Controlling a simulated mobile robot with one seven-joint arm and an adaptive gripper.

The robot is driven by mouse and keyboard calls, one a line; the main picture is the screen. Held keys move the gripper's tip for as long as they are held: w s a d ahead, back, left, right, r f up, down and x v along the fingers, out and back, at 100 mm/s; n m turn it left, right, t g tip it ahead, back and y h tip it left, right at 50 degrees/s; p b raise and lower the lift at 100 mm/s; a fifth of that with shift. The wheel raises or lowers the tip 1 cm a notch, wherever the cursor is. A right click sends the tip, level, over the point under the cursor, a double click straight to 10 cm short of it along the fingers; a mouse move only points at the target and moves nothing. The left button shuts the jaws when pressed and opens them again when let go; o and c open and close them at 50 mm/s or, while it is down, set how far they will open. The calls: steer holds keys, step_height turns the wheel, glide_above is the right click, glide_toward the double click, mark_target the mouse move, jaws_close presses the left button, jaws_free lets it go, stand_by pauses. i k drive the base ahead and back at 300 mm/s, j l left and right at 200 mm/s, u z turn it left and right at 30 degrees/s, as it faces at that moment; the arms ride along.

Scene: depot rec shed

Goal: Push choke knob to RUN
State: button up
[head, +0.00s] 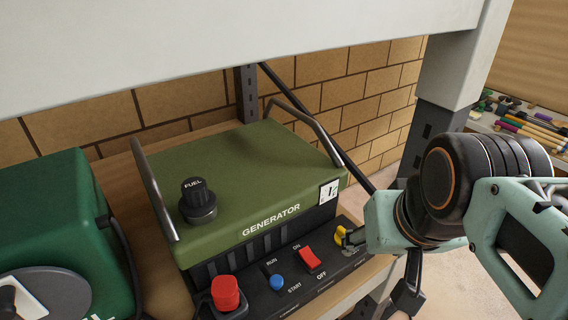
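The green generator (265,178) stands on a shelf, with a dark control panel (258,299) along its front. A small blue knob (277,283) sits on the panel between the words RUN and START. A larger red knob (225,292) stands up at the panel's left end. No choke label is readable, so I cannot tell for sure which knob is the choke. My gripper (378,268) is at the panel's right end, to the right of both knobs. Its dark finger parts look spread, with nothing visible between them. One is close to a yellow part (341,236); contact is unclear.
A red ON/OFF rocker (310,259) lies between the blue knob and my gripper. The black FUEL cap (198,200) and metal handles rise from the generator. A green case (55,225) stands at left. A pale shelf beam (230,45) crosses above; a post (440,110) stands at right.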

mark_target(276, 280)
steer(key=k+j+u, duration=0.1)
steer(key=u, duration=0.6)
steer(key=j+z, duration=0.5)
